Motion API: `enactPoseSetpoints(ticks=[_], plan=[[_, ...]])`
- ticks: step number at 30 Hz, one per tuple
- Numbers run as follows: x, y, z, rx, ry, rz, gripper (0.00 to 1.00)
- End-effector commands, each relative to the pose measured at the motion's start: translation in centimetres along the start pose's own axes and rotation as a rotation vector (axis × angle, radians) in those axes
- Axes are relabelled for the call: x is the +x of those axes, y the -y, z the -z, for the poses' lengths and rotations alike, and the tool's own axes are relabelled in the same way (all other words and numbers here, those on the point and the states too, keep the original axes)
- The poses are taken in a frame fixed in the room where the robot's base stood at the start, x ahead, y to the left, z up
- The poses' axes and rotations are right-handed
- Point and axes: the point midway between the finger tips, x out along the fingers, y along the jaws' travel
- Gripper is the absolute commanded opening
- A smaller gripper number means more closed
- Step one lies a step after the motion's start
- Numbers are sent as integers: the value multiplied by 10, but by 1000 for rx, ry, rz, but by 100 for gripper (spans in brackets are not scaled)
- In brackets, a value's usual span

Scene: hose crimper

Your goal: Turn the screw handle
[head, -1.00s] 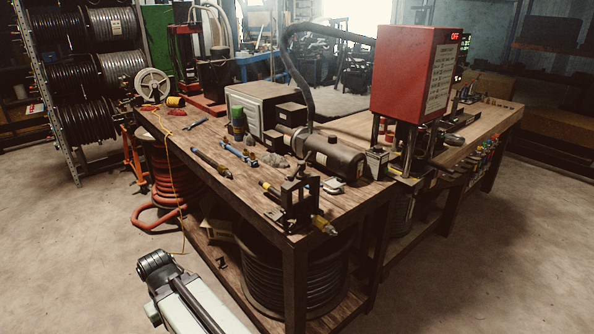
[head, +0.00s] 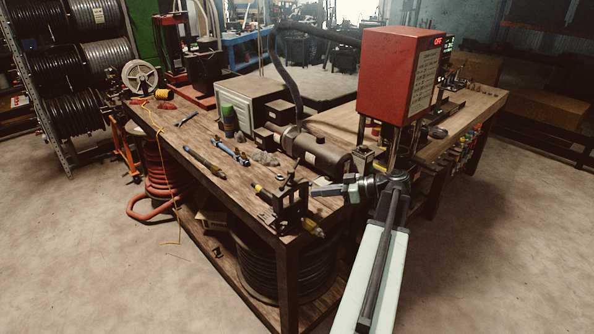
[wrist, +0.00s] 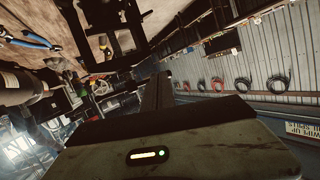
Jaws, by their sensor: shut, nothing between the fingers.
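A dark clamp-like device (head: 290,208) stands on the front corner of the wooden bench, with an upright post. A yellow-and-dark piece (head: 314,228) sticks out of it past the bench edge; I cannot tell whether this is the screw handle. The device's dark frame also appears at the top of the wrist view (wrist: 112,28). My gripper (head: 322,190) is at the right of the device, pointing left, near its upper part. In the wrist view the dark fingers (wrist: 160,88) are together with nothing between them. Contact with the device cannot be made out.
A dark cylinder (head: 322,156) and a red press box (head: 399,75) stand behind my gripper. Pliers-like tools (head: 205,161) lie on the bench (head: 180,150). A hose coil (head: 262,262) sits below it. The floor on the right is clear.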

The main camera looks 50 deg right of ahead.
Motion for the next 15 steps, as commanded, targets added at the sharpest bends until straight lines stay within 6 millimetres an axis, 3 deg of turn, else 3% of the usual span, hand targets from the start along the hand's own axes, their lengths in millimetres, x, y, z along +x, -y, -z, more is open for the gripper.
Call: enactPoseSetpoints(ticks=[1,3,6,11,15], plan=[[-28,-7,10,-37,-41,-32,0],[-51,-11,15,-83,-81,-60,0],[-63,-12,17,-112,-105,-76,0],[-58,-12,17,-115,-105,-75,0],[-36,-13,17,-114,-104,-72,0]])
